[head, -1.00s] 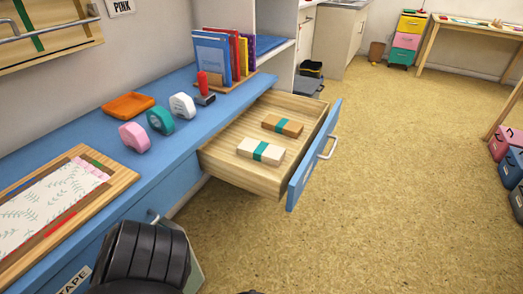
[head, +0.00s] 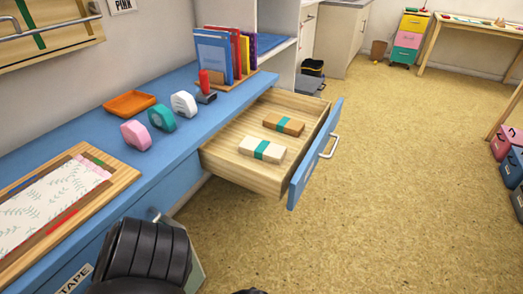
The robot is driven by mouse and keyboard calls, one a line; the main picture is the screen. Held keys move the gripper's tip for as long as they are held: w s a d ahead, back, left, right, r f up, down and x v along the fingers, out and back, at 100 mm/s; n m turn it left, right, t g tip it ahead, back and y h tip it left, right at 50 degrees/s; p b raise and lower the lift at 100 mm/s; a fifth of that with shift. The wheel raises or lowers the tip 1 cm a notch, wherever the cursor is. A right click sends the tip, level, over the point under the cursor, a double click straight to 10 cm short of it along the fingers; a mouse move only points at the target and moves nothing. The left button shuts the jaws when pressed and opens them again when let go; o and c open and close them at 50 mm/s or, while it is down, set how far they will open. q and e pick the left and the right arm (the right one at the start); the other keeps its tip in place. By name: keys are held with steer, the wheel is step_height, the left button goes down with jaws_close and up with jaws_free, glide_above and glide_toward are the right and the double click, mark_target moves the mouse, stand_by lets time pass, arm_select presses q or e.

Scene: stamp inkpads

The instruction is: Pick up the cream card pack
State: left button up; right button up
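The cream card pack (head: 247,146) lies flat in the open drawer (head: 225,164), with a teal band around its middle. A brown card pack (head: 291,126) with a similar teal band lies behind it, apart from it. The drawer has a blue front with a metal handle and is pulled out from the blue counter. A black ribbed part of my arm shows at the bottom of the head view, in front of the drawer and lower left of it. Neither of my grippers' fingers can be seen.
On the blue counter (head: 82,129) stand pink, teal and white tape dispensers (head: 136,135), an orange tray (head: 130,103), a red-handled stamp (head: 205,86) and upright books (head: 213,57). A wooden board with patterned paper lies at left. The floor right of the drawer is clear.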

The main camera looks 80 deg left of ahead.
arm_select(q)
steer(key=shift+o, duration=0.4)
steer(key=o, duration=0.6)
steer(key=shift+d, duration=0.2)
steer(key=o, duration=0.8)
steer(key=shift+a, duration=0.2)
steer(key=shift+c, duration=0.2)
steer(key=shift+r, duration=0.1)
